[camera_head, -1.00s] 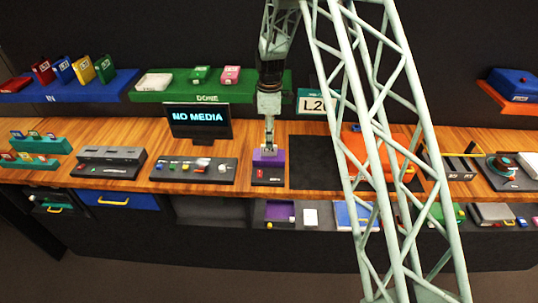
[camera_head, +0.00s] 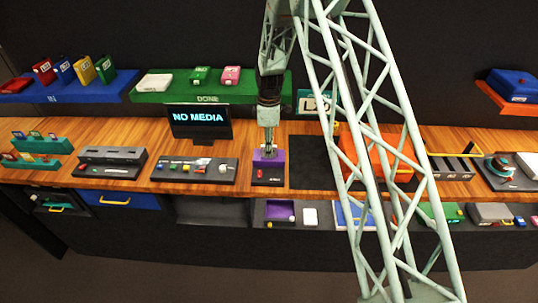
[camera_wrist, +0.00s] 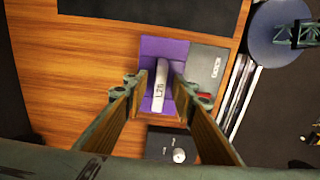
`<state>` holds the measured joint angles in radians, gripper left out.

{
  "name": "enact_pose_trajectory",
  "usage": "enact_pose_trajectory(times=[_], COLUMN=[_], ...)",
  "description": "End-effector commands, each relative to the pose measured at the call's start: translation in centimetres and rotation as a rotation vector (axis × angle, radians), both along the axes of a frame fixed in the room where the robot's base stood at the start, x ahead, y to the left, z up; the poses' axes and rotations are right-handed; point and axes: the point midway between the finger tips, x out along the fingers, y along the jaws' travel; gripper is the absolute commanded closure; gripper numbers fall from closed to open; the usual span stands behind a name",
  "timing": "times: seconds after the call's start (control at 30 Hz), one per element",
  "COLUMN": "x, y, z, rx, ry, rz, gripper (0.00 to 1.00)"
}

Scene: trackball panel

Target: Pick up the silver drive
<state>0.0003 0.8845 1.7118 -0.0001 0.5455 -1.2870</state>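The silver drive (camera_wrist: 160,86) is a slim pale bar with a dark label, standing in the purple-lined bay of a dark dock (camera_wrist: 208,62) in the wrist view. My gripper (camera_wrist: 158,88) is open, with one finger on each side of the drive. Purple lining shows between the drive and each finger, so neither appears to touch it. In the head view my gripper (camera_head: 268,148) points down over the purple dock (camera_head: 268,173) on the bench. There the drive is too small and covered to make out clearly.
A black panel with a pale trackball (camera_wrist: 179,155) lies close beside the dock in the wrist view. A monitor reading NO MEDIA (camera_head: 198,119) stands behind and left of my gripper. A dark mat (camera_head: 312,162) lies right of the dock.

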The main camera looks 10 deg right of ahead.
Motion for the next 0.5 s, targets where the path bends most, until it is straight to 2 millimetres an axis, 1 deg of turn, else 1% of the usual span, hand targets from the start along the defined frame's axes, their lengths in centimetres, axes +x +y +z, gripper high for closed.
enact_pose_trajectory(times=[0.37,0.5], x=[0.01,0.01], y=[0.01,0.0], z=[0.01,0.02], rx=[0.0,0.0], ry=[0.0,0.0], rz=[0.0,0.0], gripper=[0.76,0.87])
